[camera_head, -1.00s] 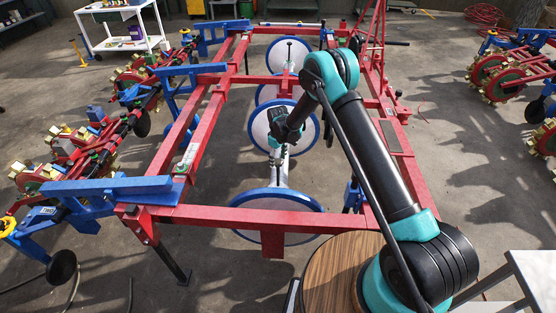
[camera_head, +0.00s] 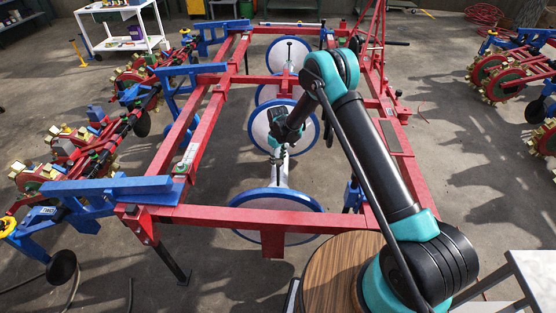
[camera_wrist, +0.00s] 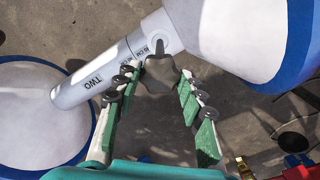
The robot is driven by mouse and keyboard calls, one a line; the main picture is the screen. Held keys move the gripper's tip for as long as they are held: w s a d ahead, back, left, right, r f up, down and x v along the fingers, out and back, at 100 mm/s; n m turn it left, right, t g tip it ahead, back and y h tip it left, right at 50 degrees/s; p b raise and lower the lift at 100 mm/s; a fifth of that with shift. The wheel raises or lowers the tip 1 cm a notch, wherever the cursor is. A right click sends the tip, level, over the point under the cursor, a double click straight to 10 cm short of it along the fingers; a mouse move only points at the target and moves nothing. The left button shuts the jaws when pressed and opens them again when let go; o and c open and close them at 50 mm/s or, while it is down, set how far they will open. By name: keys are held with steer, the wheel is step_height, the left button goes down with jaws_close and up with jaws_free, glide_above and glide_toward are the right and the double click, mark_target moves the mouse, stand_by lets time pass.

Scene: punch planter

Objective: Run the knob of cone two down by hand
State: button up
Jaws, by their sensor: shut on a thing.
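In the wrist view a grey tube (camera_wrist: 92,84) marked "TWO", with centimetre markings near one end, runs between two white, blue-rimmed cones. A dark grey knob (camera_wrist: 160,70) sits at the marked end of the tube. My gripper (camera_wrist: 159,78) has its green-padded fingers closed on this knob from both sides, and the fingertips partly cover it. In the head view my gripper (camera_head: 277,146) is low over the tube between two cones. The knob is too small and hidden to make out there.
A red frame (camera_head: 195,150) surrounds the row of cones, with a crossbar (camera_head: 250,215) nearby. One cone (camera_head: 305,140) stands just behind my gripper and another (camera_head: 275,236) in front. Blue bars (camera_head: 110,187) lie at the left. Concrete floor shows between the parts.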

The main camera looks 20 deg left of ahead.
steer(key=shift+m, duration=2.3)
steer(key=o, duration=1.2)
steer(key=shift+c, duration=0.2)
step_height(320, 180, up, 12)
step_height(320, 180, up, 12)
